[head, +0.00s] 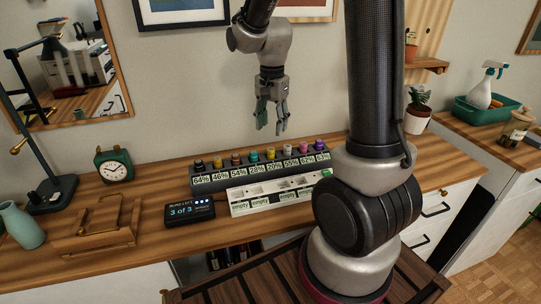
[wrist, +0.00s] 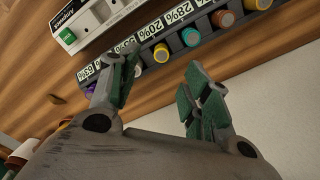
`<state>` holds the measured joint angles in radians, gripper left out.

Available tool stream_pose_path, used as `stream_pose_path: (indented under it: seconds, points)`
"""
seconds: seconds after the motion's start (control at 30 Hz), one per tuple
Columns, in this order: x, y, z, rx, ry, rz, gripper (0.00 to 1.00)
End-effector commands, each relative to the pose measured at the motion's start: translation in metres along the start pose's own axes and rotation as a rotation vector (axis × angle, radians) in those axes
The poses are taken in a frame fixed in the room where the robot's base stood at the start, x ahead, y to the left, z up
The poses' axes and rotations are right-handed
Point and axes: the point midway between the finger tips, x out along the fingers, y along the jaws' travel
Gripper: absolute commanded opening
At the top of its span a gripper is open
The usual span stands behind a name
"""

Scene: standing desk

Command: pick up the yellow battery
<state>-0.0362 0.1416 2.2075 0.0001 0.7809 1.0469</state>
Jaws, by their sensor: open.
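The yellow battery (head: 270,153) stands upright in a dark rack (head: 240,180), above the 20% label. In the wrist view its round yellow top (wrist: 161,52) lies just beyond the gap between my fingers, next to a teal one (wrist: 190,37). My gripper (head: 271,127) is open and empty, pointing down above the rack. Its two green-padded fingers (wrist: 156,82) are spread apart in the wrist view. Neither finger visibly touches a battery.
Other coloured batteries stand close on both sides in the rack. A white holder (head: 245,204) with "empty" labels lies in front, beside a "3 of 3" display (head: 190,210). A clock (head: 114,166), wooden stand (head: 100,232), lamp (head: 50,190) and vase (head: 24,228) are at left.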

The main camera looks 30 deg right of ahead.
Motion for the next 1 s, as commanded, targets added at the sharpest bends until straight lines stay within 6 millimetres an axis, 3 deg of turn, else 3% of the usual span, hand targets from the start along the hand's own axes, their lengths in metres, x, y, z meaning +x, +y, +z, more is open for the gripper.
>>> stream_pose_path:
  seconds: [0.6,0.87,1.0]
  points:
    - [0.082,-0.004,-0.004,0.034,-0.007,0.013,0.48]
    - [0.086,-0.004,-0.004,0.033,-0.005,0.01,0.48]
    - [0.086,-0.004,-0.004,0.033,-0.005,0.01,0.26]
